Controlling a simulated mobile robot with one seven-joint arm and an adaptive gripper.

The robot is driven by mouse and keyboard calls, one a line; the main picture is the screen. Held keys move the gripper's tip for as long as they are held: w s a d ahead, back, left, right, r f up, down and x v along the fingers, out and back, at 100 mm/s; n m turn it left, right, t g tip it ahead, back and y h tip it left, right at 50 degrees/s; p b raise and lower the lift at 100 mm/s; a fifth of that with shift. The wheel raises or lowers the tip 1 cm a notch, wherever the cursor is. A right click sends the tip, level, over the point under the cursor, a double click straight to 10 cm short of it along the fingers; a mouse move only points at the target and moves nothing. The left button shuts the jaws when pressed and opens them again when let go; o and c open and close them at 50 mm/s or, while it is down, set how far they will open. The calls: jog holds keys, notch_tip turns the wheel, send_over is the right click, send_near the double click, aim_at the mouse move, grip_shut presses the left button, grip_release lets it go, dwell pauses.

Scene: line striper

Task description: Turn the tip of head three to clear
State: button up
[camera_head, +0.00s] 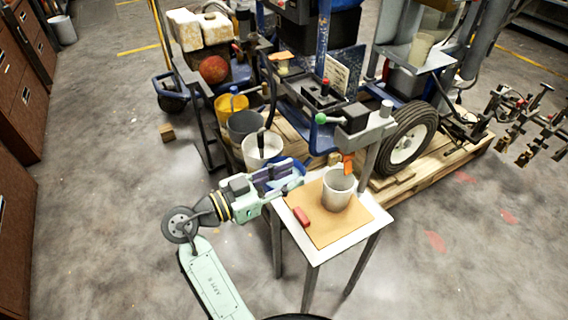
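A small orange piece (347,165), which looks like a spray tip, hangs from a grey bracket (376,134) just above a white cup (338,190). I cannot read a head number or tell its clear setting at this size. My gripper (300,170) is at the left of the cup, over the back left edge of a small table (318,252), with its end pointing right towards the orange piece. A gap shows between them. The fingers are small and partly blend with the blue parts behind, so their opening is unclear.
A red block (302,217) lies on the tan board (334,235) on the table. Behind stands the striper, with a green-knobbed lever (321,118), buckets (243,125) and a black wheel (408,138). Several metal heads (520,118) sit at the far right. Front floor is clear.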

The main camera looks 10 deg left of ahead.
aim_at(329, 161)
jog(key=x, duration=0.7)
jog(key=shift+s+d, duration=0.1)
jog(key=shift+d, duration=0.4)
jog(key=shift+x, duration=1.2)
jog(key=shift+b, duration=0.6)
grip_shut()
